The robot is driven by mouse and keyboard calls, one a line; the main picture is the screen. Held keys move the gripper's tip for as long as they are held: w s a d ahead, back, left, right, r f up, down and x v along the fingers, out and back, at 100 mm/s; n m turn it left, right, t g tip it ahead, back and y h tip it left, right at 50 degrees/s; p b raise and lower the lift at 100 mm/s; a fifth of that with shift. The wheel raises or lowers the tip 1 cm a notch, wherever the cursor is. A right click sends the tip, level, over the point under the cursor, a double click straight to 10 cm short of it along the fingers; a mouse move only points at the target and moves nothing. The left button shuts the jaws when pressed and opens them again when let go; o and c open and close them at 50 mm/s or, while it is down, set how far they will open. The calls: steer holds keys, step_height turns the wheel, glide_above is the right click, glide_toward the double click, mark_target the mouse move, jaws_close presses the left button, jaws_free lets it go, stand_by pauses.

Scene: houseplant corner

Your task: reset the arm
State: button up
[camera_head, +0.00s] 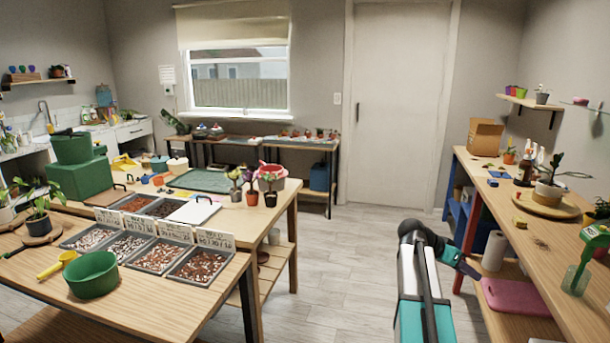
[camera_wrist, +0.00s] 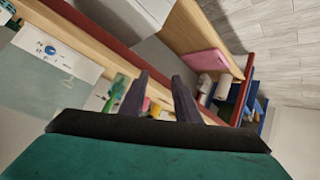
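My arm rises at the lower middle of the head view, over the floor between the two benches. My gripper (camera_head: 470,271) points right, toward the right-hand bench (camera_head: 545,257), and looks small and dark there. In the wrist view my gripper (camera_wrist: 162,78) shows two dark fingers standing apart, with nothing held between them. Only background shows through the gap. The wrist picture is tilted.
The right bench holds a potted plant (camera_head: 549,193), a cardboard box (camera_head: 485,137) and a green spray bottle (camera_head: 578,277). A pink item (camera_head: 515,297) and a paper roll (camera_head: 494,251) are below. The left table (camera_head: 140,310) carries trays. Floor (camera_head: 345,270) between is clear.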

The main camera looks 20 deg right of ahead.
steer(key=s+a+f+n+y, duration=0.1)
steer(key=a+f+n+y, duration=0.15)
steer(key=a+f, duration=1.25)
steer(key=s+a+f+n+y, duration=0.1)
steer(key=a+f+n, duration=0.3)
steer(key=a+f, duration=1.05)
steer(key=s+a+f+n+g+y, duration=0.3)
steer(key=s+a+f+n+y, duration=0.4)
steer(key=s+a+f, duration=1.5)
steer(key=s+n, duration=0.2)
steer(key=s, duration=0.1)
steer(key=shift+a+f+n, duration=0.15)
steer(key=shift+a+n, duration=0.2)
steer(key=shift+d, duration=0.15)
